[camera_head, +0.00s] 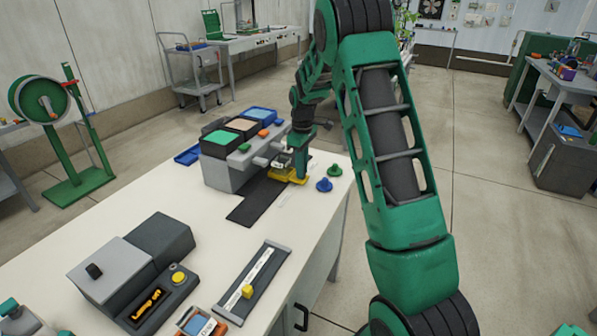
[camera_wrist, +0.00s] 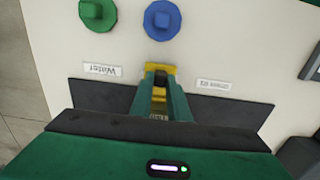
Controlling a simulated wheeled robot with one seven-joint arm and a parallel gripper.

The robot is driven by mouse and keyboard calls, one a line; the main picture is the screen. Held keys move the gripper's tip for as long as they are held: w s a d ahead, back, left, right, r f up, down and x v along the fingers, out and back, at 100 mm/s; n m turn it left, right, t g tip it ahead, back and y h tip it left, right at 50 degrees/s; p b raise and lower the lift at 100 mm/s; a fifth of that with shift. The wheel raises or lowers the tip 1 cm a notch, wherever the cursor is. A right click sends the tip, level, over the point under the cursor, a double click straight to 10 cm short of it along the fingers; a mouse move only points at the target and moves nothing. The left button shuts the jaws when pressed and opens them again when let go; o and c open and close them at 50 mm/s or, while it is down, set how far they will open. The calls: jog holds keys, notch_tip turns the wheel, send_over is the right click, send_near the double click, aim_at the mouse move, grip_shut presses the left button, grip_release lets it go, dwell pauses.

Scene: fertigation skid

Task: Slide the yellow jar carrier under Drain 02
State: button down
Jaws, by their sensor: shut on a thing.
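The yellow jar carrier (camera_head: 291,177) sits low at the right end of a dark strip, in front of the grey unit with drain spouts. My gripper (camera_head: 299,172) is above it, pointing down, and is shut on it. In the wrist view, part of the yellow carrier (camera_wrist: 160,69) shows between and beyond the fingertips of my gripper (camera_wrist: 159,88). A small upside-down label (camera_wrist: 216,86) seems to read Drain 02; another (camera_wrist: 102,70) looks like Winter or Water. The jar and the exact place under the spouts are mostly hidden by my gripper.
The grey unit (camera_head: 222,176) carries green, tan and blue-topped tanks. The dark strip (camera_head: 255,203) lies clear in front. Green (camera_head: 334,171) and blue (camera_head: 324,184) knobbed pieces stand right of the carrier. A grey tray (camera_head: 252,285) and control box (camera_head: 150,307) lie nearer.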

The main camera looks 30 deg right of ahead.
jog(key=shift+d, duration=0.1)
jog(key=c, duration=1.7)
grip_release()
jog(key=shift+r, duration=0.1)
notch_tip(320, 180, up, 11)
jog(key=shift+f, duration=0.2)
